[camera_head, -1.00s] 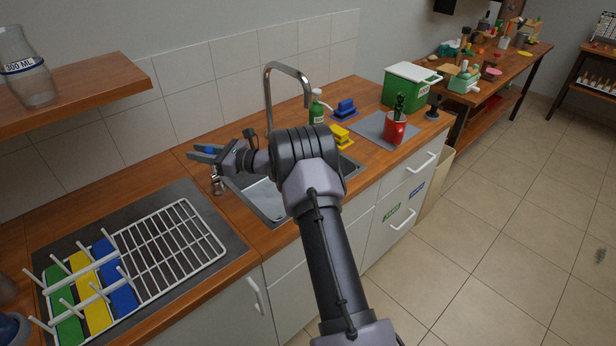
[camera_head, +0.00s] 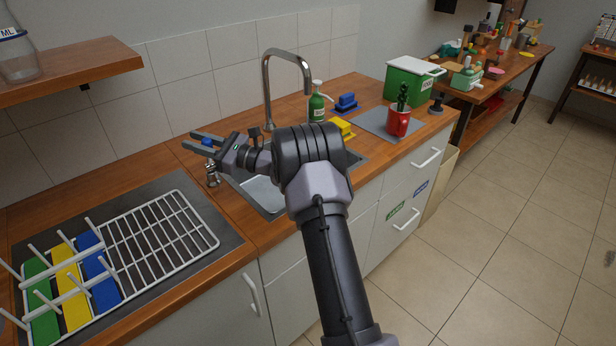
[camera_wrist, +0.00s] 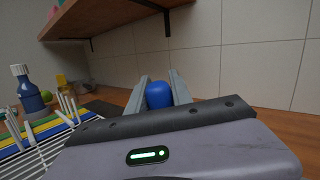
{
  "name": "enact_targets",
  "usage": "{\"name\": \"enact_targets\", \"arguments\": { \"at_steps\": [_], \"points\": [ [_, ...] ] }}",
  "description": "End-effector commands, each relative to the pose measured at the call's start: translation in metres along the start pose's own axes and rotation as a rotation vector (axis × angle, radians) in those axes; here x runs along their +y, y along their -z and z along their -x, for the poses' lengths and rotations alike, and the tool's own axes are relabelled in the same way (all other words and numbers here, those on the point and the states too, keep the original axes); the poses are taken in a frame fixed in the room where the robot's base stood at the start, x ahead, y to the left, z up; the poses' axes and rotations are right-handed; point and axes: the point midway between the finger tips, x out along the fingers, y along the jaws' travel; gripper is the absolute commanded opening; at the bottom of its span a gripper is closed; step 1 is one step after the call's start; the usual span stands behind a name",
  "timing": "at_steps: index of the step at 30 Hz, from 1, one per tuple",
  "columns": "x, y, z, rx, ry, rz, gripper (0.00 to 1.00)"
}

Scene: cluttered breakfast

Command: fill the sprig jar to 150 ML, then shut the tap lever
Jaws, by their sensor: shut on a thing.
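My gripper (camera_head: 202,142) is at the left of the sink, with its fingers on either side of a small blue knob (camera_head: 208,141). The wrist view shows the blue knob (camera_wrist: 159,95) between both fingers. A small silver fitting (camera_head: 213,175) stands just below the knob; the knob looks like the top of the tap lever, though the join is hidden. A silver gooseneck spout (camera_head: 288,54) arches over the sink (camera_head: 266,196). My arm hides much of the basin, and no jar shows in it. A clear jar (camera_head: 18,60) stands on the wall shelf, its label cut to "ML". I cannot identify the sprig jar or any water level.
A white dish rack (camera_head: 165,230) with green, yellow and blue parts lies left of the sink. A green soap bottle (camera_head: 317,105), a yellow sponge holder (camera_head: 341,127), a red mug (camera_head: 398,122) and a green bin (camera_head: 410,88) stand right of it. Floor on the right is clear.

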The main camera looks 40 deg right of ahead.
Motion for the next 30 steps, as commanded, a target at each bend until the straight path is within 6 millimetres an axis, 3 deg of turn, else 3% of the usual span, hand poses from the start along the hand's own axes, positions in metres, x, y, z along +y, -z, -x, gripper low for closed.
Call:
{"name": "enact_targets", "arguments": {
  "at_steps": [8, 30],
  "points": [
    [0.012, -0.002, 0.018, -0.201, 0.001, 0.132, 0.00],
    [0.011, -0.006, 0.016, -0.185, -0.001, 0.125, 0.00]
  ]
}}
